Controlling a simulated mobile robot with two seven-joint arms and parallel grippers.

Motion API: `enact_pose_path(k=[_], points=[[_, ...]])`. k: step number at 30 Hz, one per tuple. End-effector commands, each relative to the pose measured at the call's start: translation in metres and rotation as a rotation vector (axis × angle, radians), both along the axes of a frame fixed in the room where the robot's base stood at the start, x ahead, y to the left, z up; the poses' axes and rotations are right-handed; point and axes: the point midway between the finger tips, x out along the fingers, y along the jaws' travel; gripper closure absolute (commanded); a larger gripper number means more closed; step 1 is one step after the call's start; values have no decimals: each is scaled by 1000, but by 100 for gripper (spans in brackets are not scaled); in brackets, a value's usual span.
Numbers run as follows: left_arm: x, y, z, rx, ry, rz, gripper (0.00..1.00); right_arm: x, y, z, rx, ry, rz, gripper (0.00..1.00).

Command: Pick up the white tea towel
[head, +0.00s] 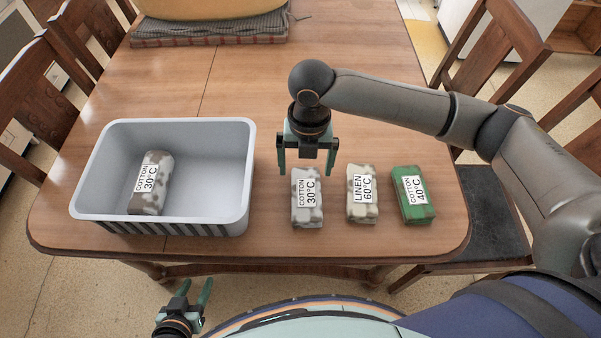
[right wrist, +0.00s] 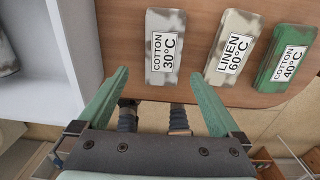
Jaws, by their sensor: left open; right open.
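Three folded tea towels with labels lie in a row on the table. The left one (head: 307,198) is white with grey blotches, labelled COTTON 30°C; it also shows in the right wrist view (right wrist: 160,70). The middle one (head: 353,210) is cream-white with blotches, labelled LINEN 60°C. The right one (head: 408,180) is green, labelled COTTON 40°C. Which is meant by white is unclear between the left two. My right gripper (head: 306,168) is open and empty, just behind and above the left towel. My left gripper (head: 195,297) is open and empty, in front of the table.
A grey bin (head: 100,205) stands on the table's left, holding a grey-brown blotched towel (head: 150,187) labelled COTTON 30°C. A woven mat (head: 250,30) with a yellowish object on it lies at the back. Wooden chairs stand around the table (head: 235,85). The table's middle is clear.

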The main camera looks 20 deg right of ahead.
Motion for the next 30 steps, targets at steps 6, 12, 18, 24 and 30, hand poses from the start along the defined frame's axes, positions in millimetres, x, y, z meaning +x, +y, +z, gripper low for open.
enact_pose_path(k=[6,12,18,24,30], points=[[-2,-1,-1,-1,4,2,50,0,-8,-17,-30,12,33,0],[-4,-1,-4,-2,10,1,50,0,-7,-52,-28,10,31,0],[-4,-2,-5,-2,11,1,50,0,-6,-68,-25,7,31,0],[-4,-2,-4,-3,12,0,50,-2,-3,-95,-26,10,31,0],[-4,-2,-5,-4,11,-1,50,-2,-3,-117,-26,7,31,0]])
